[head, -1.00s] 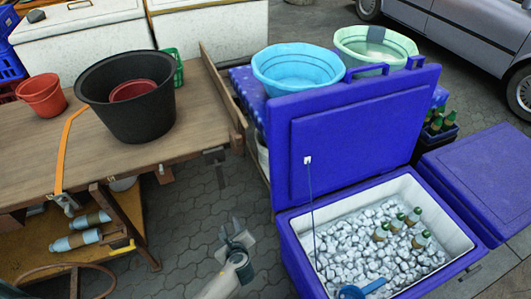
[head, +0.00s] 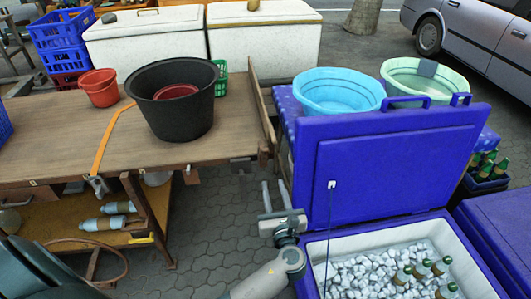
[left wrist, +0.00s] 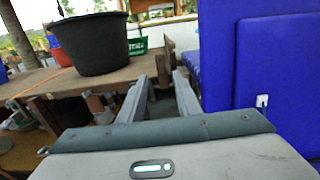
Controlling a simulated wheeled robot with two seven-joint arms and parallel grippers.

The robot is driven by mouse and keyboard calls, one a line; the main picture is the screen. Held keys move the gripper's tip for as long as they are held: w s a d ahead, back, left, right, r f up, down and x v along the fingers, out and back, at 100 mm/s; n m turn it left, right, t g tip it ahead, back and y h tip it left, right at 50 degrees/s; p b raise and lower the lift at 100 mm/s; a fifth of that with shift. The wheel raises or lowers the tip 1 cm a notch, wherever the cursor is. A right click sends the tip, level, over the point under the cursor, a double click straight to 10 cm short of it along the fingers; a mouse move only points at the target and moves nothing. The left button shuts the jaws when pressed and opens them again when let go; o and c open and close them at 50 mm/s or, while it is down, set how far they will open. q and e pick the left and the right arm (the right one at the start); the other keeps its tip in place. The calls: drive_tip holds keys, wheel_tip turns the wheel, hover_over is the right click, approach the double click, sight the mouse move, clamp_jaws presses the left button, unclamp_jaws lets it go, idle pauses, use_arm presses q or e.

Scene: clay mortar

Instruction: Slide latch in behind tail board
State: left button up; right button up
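The tail board (head: 262,108) is a wooden plank standing on edge across the right end of the wooden table (head: 75,147). It also shows in the left wrist view (left wrist: 168,48), ahead of the fingers. A small grey metal piece (head: 241,166) under the table's right corner may be the latch; it is too small to be sure. My left gripper (head: 274,188) is open and empty, in the gap between table and blue cooler, below and in front of the tail board's near end. Its two fingers show apart in the left wrist view (left wrist: 163,88). My right gripper is not seen.
The blue cooler's raised lid (head: 390,165) stands close to the right of my left gripper. A black tub (head: 170,110) and a red bucket (head: 98,88) stand on the table. An orange strap (head: 112,140) hangs over its front edge. Paving shows in the gap.

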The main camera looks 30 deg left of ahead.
sight(265, 154)
use_arm(q)
drive_tip(key=shift+w, duration=0.1)
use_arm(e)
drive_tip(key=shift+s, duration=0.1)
